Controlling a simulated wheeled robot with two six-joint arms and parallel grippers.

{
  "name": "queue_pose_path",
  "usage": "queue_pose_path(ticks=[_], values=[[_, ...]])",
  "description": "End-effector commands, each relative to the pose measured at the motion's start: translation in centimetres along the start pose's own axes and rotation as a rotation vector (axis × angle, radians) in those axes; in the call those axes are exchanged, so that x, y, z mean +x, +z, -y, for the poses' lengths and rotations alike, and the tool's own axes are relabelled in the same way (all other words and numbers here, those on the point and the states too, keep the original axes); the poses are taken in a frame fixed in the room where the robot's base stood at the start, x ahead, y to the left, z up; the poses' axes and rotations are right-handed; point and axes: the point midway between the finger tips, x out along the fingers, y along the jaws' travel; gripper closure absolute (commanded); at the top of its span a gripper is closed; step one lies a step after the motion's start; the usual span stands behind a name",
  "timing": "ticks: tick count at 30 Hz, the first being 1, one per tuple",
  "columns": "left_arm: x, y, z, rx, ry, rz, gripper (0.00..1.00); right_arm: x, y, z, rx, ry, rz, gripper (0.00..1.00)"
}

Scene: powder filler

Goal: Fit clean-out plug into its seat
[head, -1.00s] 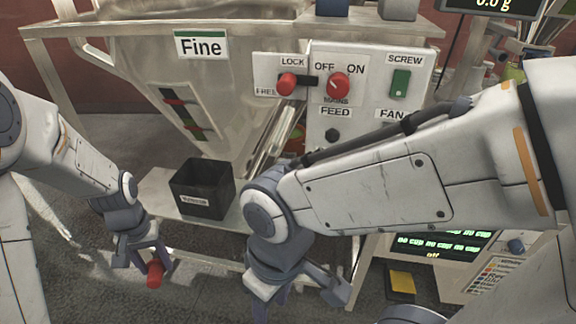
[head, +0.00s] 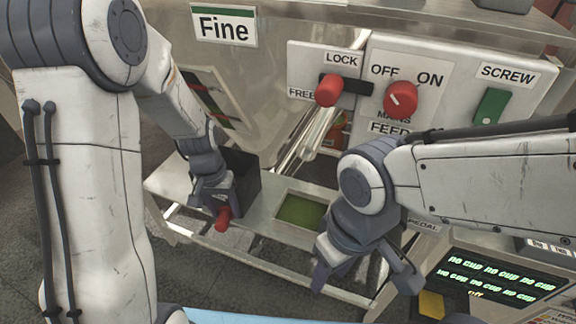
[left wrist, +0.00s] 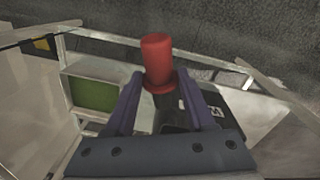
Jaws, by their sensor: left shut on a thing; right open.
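The red clean-out plug (head: 223,219) is held in the fingers of my left gripper (head: 215,208), in front of the black box at the shelf's left part. In the left wrist view the plug (left wrist: 158,60) stands between the two fingers, its wide flange near the fingertips and its red end pointing away. My right gripper (head: 365,280) is open and empty, in front of the shelf at the right. I cannot make out the plug's seat; my arms cover parts of the machine.
The black box (head: 244,178) stands on the metal shelf (head: 268,221), partly behind my left gripper. A green square (head: 300,210) is set in the shelf. A steel tube (head: 312,135), the red LOCK lever (head: 328,90) and red mains knob (head: 401,98) are above. A display (head: 500,278) is lower right.

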Motion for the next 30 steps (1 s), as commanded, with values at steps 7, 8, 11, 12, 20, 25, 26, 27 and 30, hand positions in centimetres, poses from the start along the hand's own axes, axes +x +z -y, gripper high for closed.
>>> queue_pose_path(ticks=[7,8,11,12,20,25,26,27,30], values=[[-0.4,3.0,-3.3,0.058,0.216,-0.004,1.0,-1.1,0.0,0.1,0.0,0.0,0.0,0.51],[-0.5,3.4,-3.9,0.073,0.253,0.0,1.0,-1.3,-0.1,0.1,0.0,0.0,0.0,0.51],[-1.4,4.4,-6.2,0.127,0.411,0.009,1.0,-1.9,-0.1,0.1,0.0,0.0,0.0,0.51],[-2.0,4.7,-7.6,0.157,0.506,0.018,1.0,-2.3,-0.1,0.2,0.0,0.0,0.0,0.51],[-7.7,2.3,-14.4,0.22,0.994,0.053,1.0,-3.9,-0.2,0.3,0.0,0.0,0.0,0.51],[-10.0,0.4,-15.6,0.173,1.12,0.031,1.0,-4.2,-0.2,0.3,0.0,0.0,0.0,0.51],[-10.1,0.2,-15.7,0.168,1.128,0.028,1.0,-4.2,-0.2,0.3,0.0,0.0,0.0,0.51],[-10.3,0.1,-15.8,0.164,1.137,0.026,1.0,-4.2,-0.2,0.3,0.0,0.0,0.0,0.51],[-10.3,0.0,-15.8,0.161,1.141,0.025,1.0,-4.1,-0.2,0.3,0.0,0.0,0.0,0.51]])
